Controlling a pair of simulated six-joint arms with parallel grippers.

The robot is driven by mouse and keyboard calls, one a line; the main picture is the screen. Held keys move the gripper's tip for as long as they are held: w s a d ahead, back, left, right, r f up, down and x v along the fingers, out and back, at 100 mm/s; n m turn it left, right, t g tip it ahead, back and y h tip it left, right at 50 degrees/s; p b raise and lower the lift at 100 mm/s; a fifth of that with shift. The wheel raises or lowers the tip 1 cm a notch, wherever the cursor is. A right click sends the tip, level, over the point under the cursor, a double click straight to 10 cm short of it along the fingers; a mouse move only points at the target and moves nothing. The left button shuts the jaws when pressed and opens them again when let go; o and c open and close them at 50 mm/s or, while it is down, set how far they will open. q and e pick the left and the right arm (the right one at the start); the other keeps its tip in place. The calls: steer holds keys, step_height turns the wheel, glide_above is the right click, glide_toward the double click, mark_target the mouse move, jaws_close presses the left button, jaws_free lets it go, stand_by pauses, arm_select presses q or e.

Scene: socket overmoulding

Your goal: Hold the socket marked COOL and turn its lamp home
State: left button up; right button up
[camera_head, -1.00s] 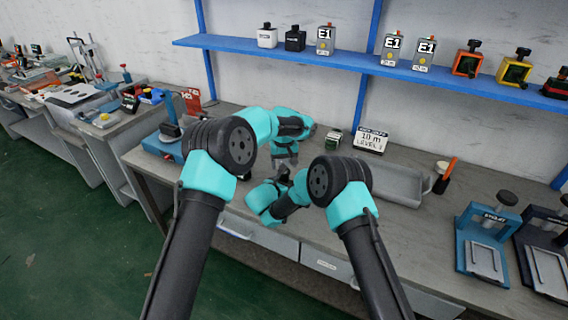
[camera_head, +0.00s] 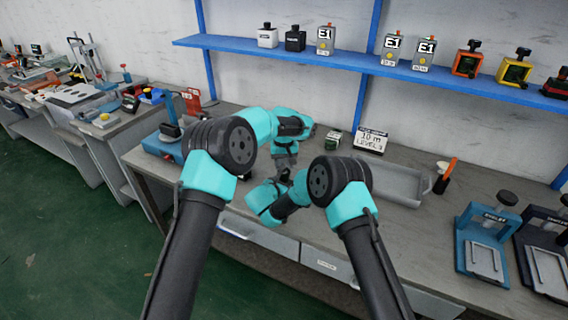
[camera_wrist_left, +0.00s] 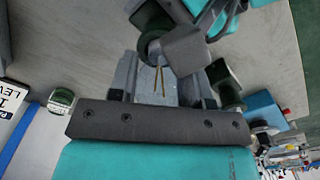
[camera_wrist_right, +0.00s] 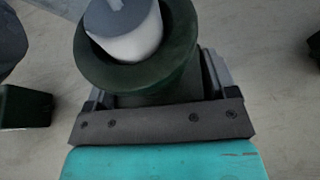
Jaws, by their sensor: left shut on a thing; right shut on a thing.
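In the right wrist view a dark green socket (camera_wrist_right: 140,75) with a wide round rim sits between the fingers of my right gripper (camera_wrist_right: 155,85), which is shut on it. A white lamp (camera_wrist_right: 130,38) stands in the rim, slightly tilted in the picture, with a grey part at its top. My left gripper (camera_wrist_left: 162,85) is shut, with two thin gold-coloured strips between its fingers; it appears to grip the lamp. The green socket rim also shows in the left wrist view (camera_wrist_left: 150,20). In the head view my grippers meet over the bench, the parts mostly hidden. No COOL mark is readable.
A dark green block (camera_wrist_right: 24,108) stands left of the held socket. A small green-and-white item (camera_head: 333,137) and a sign (camera_head: 370,141) stand behind, with a grey tray (camera_head: 390,183) to the right. The blue shelf (camera_head: 270,51) holds several units. Blue (camera_head: 487,240) and dark fixtures stand far right.

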arm_select(q)
steer(key=m, duration=0.4)
steer(key=shift+m, duration=1.5)
steer(key=o, duration=0.9)
steer(key=shift+a, duration=0.1)
steer(key=shift+o, duration=0.2)
step_height(320, 180, up, 12)
steer(key=shift+r, duration=0.1)
